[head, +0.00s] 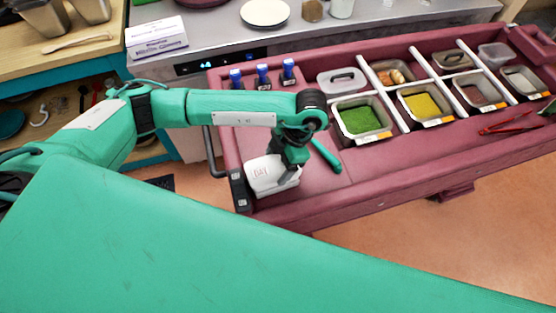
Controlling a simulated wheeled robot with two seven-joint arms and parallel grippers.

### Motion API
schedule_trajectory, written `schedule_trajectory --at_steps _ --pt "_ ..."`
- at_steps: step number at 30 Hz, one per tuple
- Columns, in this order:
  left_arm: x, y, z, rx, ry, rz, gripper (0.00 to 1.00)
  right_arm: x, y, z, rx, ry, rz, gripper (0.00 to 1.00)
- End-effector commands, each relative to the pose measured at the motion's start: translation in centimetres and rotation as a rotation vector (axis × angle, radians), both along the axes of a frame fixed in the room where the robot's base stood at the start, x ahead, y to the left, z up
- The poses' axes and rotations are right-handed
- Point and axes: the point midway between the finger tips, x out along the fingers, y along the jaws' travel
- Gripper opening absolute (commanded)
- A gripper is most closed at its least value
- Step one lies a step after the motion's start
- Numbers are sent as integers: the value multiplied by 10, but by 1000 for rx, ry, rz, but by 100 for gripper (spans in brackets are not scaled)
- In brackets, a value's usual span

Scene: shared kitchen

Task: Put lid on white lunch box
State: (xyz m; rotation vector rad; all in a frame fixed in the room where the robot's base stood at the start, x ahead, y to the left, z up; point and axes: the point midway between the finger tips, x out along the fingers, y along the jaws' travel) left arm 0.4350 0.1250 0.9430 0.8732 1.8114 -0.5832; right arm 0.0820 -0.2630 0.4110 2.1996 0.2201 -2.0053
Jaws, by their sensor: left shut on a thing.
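The white lunch box (263,182) stands at the left end of the maroon counter, close to its front edge, with dark lettering on its white surface. My left gripper (290,172) points down at the right part of the box and is shut on what seems to be its white lid. The gripper and wrist hide part of the box. Lid and box blend together, so I cannot tell whether the lid is seated or held just above. My right gripper is out of view.
Several food pans, including one with green filling (361,120) and one with yellow filling (422,104), sit in the counter. Blue-capped bottles (262,76) stand behind my arm. Red tongs (508,124) lie far right.

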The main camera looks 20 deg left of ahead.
Motion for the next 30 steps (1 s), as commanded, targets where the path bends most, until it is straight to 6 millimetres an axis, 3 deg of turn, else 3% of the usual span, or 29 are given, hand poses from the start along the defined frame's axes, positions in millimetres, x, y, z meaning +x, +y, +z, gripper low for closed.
schedule_trajectory --at_steps 6,7,10,20,26,30 --pt "0 0 -3 0 0 0 54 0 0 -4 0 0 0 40" --pt "0 0 -3 0 0 0 80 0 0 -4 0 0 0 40" --pt "0 0 -3 0 0 0 98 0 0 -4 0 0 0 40" --pt "0 0 -1 0 0 0 98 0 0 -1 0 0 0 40" --pt "0 0 14 -1 -1 1 98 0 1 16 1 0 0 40" --pt "9 -10 36 -3 -7 -2 98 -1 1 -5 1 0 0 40"
